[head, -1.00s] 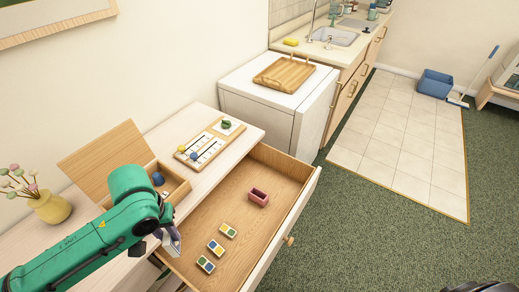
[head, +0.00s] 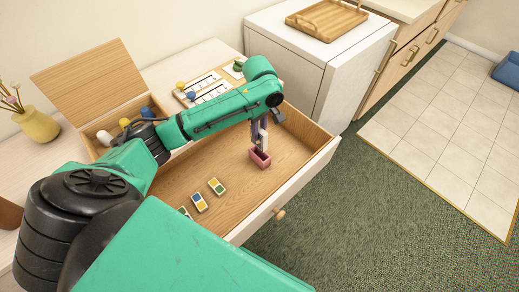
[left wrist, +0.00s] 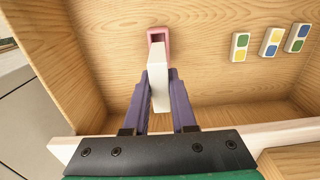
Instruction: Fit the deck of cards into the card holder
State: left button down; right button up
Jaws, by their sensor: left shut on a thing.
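The card holder is a small pink open-topped box (head: 260,159) on the wooden floor of the open drawer; it also shows in the left wrist view (left wrist: 155,36). My left gripper (head: 258,141) is over the holder, with its purple fingers pointing down. It is shut on a pale, flat deck of cards (left wrist: 160,78). The deck's far end overlaps the holder's opening in the left wrist view. I cannot tell whether the end is inside or just above it. My right gripper is not in view.
Several small white blocks with coloured squares (head: 217,186) lie in the open drawer (head: 230,167). The drawer walls stand around the holder. An open wooden box (head: 95,128), a game board (head: 205,86) and a yellow vase (head: 37,124) are on the top above.

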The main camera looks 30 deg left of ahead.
aim_at(259, 148)
pick_arm(q)
notch_tip(259, 148, down, 9)
jog(key=shift+f+b, duration=0.1)
jog(key=shift+b, duration=0.2)
jog(key=c, duration=0.7)
grip_release()
jog(key=shift+c, duration=0.2)
notch_tip(259, 148, up, 12)
jog(key=shift+r+p, duration=0.15)
jog(key=shift+p, duration=0.35)
